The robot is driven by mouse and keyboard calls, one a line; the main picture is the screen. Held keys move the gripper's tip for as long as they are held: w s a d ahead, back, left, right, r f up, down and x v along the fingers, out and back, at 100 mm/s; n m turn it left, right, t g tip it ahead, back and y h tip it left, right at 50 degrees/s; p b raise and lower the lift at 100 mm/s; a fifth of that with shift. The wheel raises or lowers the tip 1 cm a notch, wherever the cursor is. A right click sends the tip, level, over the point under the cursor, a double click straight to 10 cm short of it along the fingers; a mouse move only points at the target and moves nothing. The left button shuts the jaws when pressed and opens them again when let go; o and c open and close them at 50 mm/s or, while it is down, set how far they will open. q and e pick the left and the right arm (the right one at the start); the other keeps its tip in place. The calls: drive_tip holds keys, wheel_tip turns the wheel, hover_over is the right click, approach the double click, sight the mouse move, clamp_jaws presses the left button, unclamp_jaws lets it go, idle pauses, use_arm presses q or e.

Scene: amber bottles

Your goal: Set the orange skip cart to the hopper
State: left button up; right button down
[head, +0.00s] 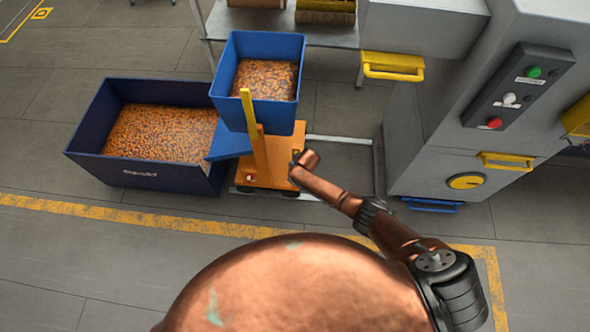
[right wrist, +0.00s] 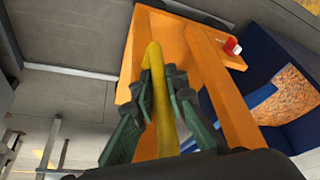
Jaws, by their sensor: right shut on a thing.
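The orange skip cart (head: 278,172) stands on the floor left of the machine, with a yellow-topped post (head: 248,105) rising from it. A blue box (head: 262,117) of orange-brown pieces appears above the cart in the head view; whether it rests on it I cannot tell. My right gripper (right wrist: 160,82) is shut on a yellow bar (right wrist: 156,60) at the cart. In the head view my right arm's end (head: 302,160) is at the cart's right side; its fingers are not clear there. I cannot tell which container is the hopper. My left gripper is out of view.
A large dark blue bin (head: 140,176) of similar pieces stands left of the cart. A pale floor frame (head: 374,168) extends right of the cart, before the grey machine (head: 440,150). A yellow floor line (head: 130,218) crosses open floor in front.

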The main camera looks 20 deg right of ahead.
drive_tip(key=shift+a, duration=0.55)
drive_tip(key=c, duration=2.1)
unclamp_jaws()
drive_tip(key=shift+w, duration=0.1)
drive_tip(key=shift+o, duration=0.8)
drive_tip(key=shift+d, duration=0.25)
drive_tip(key=shift+d+r, duration=0.1)
drive_tip(key=shift+r, duration=0.05)
drive_tip(key=a+v, duration=0.1)
drive_tip(key=v, duration=1)
drive_tip(key=shift+s+d+r, duration=0.3)
drive_tip(key=shift+d, duration=0.2)
